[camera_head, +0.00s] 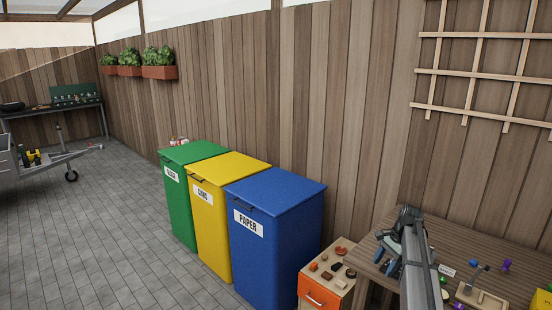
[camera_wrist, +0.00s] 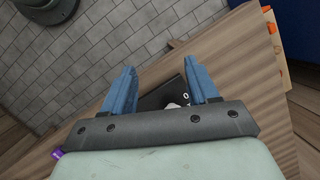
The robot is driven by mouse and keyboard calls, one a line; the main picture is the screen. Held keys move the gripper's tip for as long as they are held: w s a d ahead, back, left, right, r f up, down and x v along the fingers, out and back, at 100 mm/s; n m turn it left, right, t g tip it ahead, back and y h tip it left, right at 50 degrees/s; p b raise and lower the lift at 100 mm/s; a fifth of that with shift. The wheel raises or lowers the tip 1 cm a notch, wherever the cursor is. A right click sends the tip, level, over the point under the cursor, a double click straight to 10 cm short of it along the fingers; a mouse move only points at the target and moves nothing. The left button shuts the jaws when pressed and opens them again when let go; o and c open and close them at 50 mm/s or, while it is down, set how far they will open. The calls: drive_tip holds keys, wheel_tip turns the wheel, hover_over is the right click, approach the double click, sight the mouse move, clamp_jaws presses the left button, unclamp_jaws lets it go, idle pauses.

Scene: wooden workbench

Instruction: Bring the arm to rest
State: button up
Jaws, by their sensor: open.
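My gripper (camera_head: 389,257) shows in the head view over the left end of the wooden workbench (camera_head: 456,238). In the wrist view, its two blue fingers (camera_wrist: 163,92) stand wide apart. Nothing is held between them. The bench top (camera_wrist: 230,55) lies below the fingers. A small black item (camera_wrist: 163,97) with white marks shows between the fingers on or near the bench; I cannot tell what it is. My arm hides part of the bench in the head view.
Small items, including a purple one (camera_head: 506,265) and a white label (camera_head: 447,270), lie on the bench's right part. A low cabinet (camera_head: 342,254) with small blocks on top stands left of the bench. Blue (camera_head: 290,210), yellow (camera_head: 217,225) and green (camera_head: 183,211) bins stand beyond it.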

drive_tip(key=s+a+f+n+h, duration=0.3)
drive_tip(key=s+a+f+n, duration=1.1)
drive_tip(key=s+a+f, duration=0.8)
drive_tip(key=s+f+g, duration=0.3)
drive_tip(key=s+f, duration=0.6)
drive_tip(key=s, duration=0.6)
drive_tip(key=s+f+g, duration=0.3)
drive_tip(key=s+f, duration=0.7)
drive_tip(key=s, duration=0.5)
drive_tip(key=shift+s+a, duration=0.2)
